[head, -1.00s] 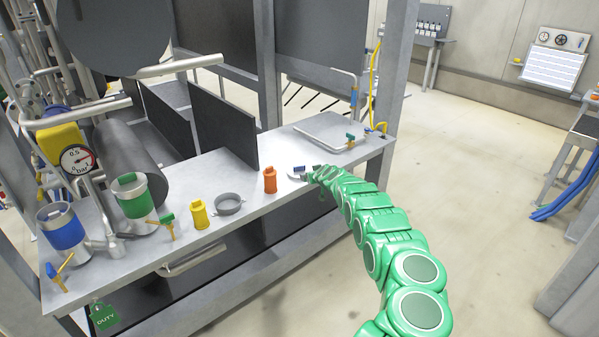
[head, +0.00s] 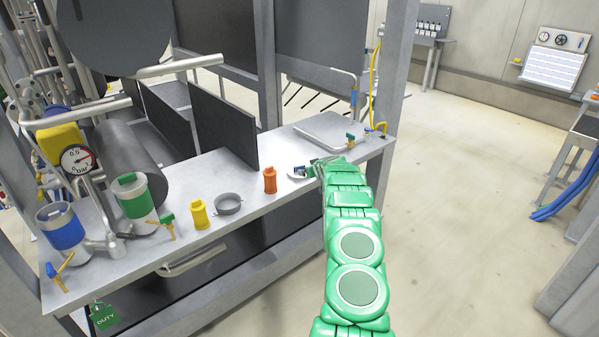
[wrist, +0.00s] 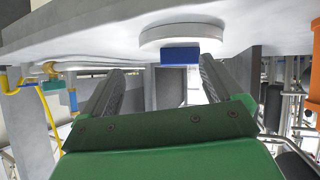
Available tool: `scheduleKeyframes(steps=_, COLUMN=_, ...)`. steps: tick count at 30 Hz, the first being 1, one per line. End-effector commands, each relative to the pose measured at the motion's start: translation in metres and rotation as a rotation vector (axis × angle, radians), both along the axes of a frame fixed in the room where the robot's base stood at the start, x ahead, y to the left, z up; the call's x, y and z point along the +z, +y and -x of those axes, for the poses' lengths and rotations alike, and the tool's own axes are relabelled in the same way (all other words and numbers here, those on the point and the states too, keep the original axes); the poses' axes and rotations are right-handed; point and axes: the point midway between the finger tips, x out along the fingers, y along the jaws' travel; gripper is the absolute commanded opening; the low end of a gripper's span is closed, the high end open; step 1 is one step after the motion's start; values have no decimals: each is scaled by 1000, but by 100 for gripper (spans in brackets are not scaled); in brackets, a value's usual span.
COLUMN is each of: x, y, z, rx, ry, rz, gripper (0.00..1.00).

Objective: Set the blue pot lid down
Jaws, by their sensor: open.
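The blue pot lid is a pale round disc with a blue block handle (wrist: 180,54). In the head view the lid (head: 297,175) lies flat on the grey bench (head: 240,185), right of the orange fitting, partly hidden by my gripper. My gripper (wrist: 160,72) is open, its two fingers on either side of the handle's line with clear gaps. The handle appears just beyond or between the fingertips; I cannot tell its exact depth. In the head view my gripper (head: 314,166) is small and mostly hidden by my green arm.
An orange fitting (head: 270,180), a grey ring (head: 229,204) and a yellow fitting (head: 200,215) stand left of the lid. The green-banded pot (head: 134,199) and blue-banded pot (head: 64,233) are farther left. A flat grey plate (head: 322,131) lies behind, near a small valve (head: 350,140).

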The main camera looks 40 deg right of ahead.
Motion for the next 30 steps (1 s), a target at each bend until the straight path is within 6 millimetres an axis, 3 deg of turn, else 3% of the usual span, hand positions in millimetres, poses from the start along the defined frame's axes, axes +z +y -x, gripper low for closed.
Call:
scheduleKeyframes(steps=13, x=14, y=18, z=-11, rx=-1, ry=-67, rz=-18, gripper=94)
scheduleKeyframes(steps=30, x=13, y=41, z=4, rx=-84, ry=-182, rz=-53, gripper=94)
